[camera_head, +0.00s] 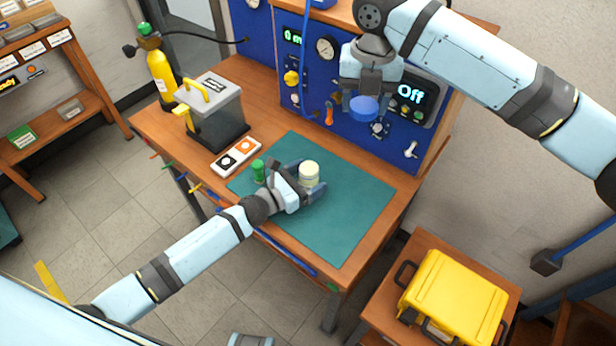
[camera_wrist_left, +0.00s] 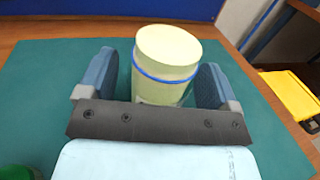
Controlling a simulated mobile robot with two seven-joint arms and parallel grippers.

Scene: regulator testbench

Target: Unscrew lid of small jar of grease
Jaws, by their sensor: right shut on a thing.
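The small jar of grease (camera_head: 309,174) stands upright on the green mat, with its pale yellow top bare and no lid on it. In the left wrist view the jar (camera_wrist_left: 166,60) shows a thin blue ring below its top. My left gripper (camera_head: 306,184) is open around the jar, with one finger on each side; a gap shows beside the left finger. My right gripper (camera_head: 363,98) is shut on the blue lid (camera_head: 364,109), held well above the bench and apart from the jar.
A small green container (camera_head: 258,171) stands left of my left gripper. A switch box (camera_head: 236,157) and a grey-and-yellow machine (camera_head: 217,112) are further left. The blue panel (camera_head: 336,77) rises behind. The green mat (camera_head: 350,205) is clear on the right.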

